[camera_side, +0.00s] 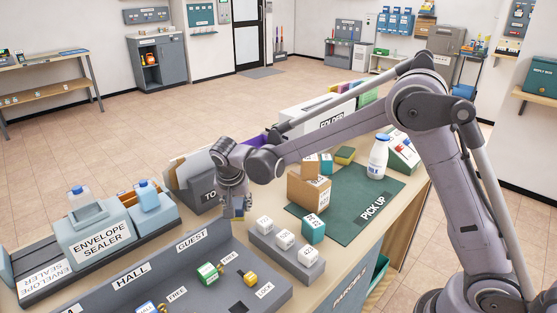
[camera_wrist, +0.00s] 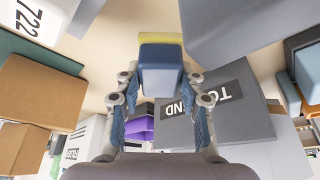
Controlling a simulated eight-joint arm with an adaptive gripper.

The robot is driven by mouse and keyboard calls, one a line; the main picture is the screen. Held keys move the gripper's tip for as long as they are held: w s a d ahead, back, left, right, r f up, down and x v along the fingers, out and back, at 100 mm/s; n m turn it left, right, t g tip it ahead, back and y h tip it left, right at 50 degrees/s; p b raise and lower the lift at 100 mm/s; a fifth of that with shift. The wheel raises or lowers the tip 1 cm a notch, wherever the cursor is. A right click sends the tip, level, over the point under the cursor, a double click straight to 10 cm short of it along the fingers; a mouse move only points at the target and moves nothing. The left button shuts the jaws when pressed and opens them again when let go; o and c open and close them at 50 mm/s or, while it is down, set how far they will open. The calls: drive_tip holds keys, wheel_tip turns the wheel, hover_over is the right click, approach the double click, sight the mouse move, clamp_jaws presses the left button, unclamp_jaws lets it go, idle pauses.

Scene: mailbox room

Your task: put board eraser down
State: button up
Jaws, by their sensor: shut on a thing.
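My gripper (camera_side: 236,208) points down over the table, just in front of the grey TO SEND holder (camera_side: 209,195). In the wrist view my gripper (camera_wrist: 160,92) is shut on the board eraser (camera_wrist: 160,54), a block with a blue-grey body and a yellow strip along its far edge. The eraser sits between the two fingertips. In the side view the fingers mostly hide it, and I cannot tell whether it touches the table.
The grey GUEST/HALL panel (camera_side: 150,275) lies in front, and a grey tray with white cubes (camera_side: 285,240) lies to the right. The envelope sealer (camera_side: 100,235) stands left. A green PICK UP mat (camera_side: 345,215) carries brown boxes (camera_side: 308,188) and a white bottle (camera_side: 378,158).

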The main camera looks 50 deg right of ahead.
sight(238, 212)
drive_tip(key=shift+f, duration=1.5)
drive_tip(key=shift+f, duration=0.1)
drive_tip(key=o, duration=1.2)
drive_tip(key=shift+c, duration=0.2)
drive_tip(key=v, duration=1.1)
drive_tip(key=s+d+r+n+t+y, duration=0.15)
drive_tip(key=s+d+r+n, duration=0.4)
drive_tip(key=s, duration=0.55)
drive_tip(key=s+d+f+n+t+y, duration=0.1)
drive_tip(key=s+d, duration=0.1)
drive_tip(key=s, duration=0.3)
drive_tip(key=s+d+f+n+t+y, duration=0.1)
drive_tip(key=s+d+f+n, duration=0.1)
drive_tip(key=s, duration=0.4)
drive_tip(key=shift+s+d, duration=0.2)
drive_tip(key=shift+s, duration=0.1)
